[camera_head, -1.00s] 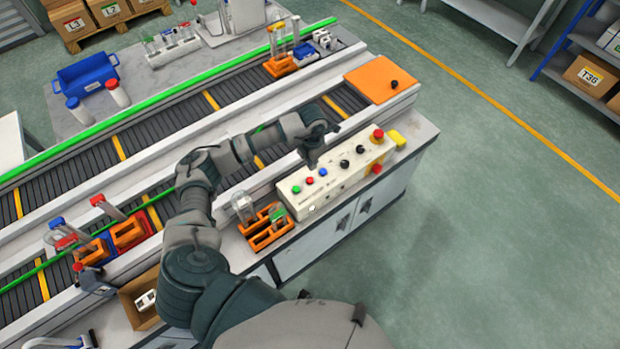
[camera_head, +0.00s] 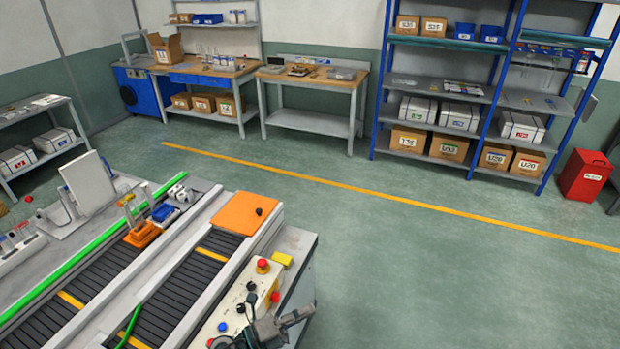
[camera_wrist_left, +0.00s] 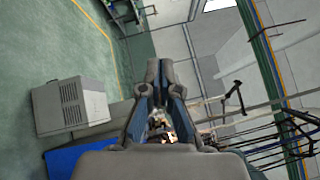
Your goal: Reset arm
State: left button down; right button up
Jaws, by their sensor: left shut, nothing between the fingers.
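The panel carries a red knob (camera_head: 263,266) and several buttons, partly hidden by my arm. My right gripper is not in view.
A conveyor (camera_head: 185,290) with an orange plate (camera_head: 244,213) at its end runs along the bench. An orange rack (camera_head: 142,234) stands on the far belt. Tables and blue shelving (camera_head: 377,120) line the back.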

pick_arm(q)
jog(key=w+a+r+n+t+y, duration=0.2)
jog(key=a+n+t+y, duration=0.6)
jog(key=n+t, duration=0.5)
jog(key=s+a+f+n+g+y, duration=0.3)
jog(key=a+f+n+g+y, duration=0.15)
jog(key=a+f+n, duration=0.3)
jog(key=s+a+f+n+g+y, duration=0.2)
jog(key=a+f+n+g+y, duration=0.1)
jog(key=a+f+n+y, duration=0.4)
jog(key=s+d+f+n+g+h, duration=0.1)
jog(key=s+f+n+g, duration=0.1)
jog(key=s+f+g, duration=0.6)
jog(key=s+d+f+n+g+h, duration=0.15)
jog(key=s+f, duration=0.35)
jog(key=s, duration=0.8)
notch_tip(320, 180, down, 26)
jog(key=s+a+g, duration=0.1)
jog(key=s+g, duration=0.1)
jog(key=s+a+f+g, duration=0.1)
jog(key=s+a+f, duration=0.2)
jog(key=s+f, duration=1.2)
jog(key=shift+s+y, duration=0.4)
jog(key=shift+s, duration=0.7)
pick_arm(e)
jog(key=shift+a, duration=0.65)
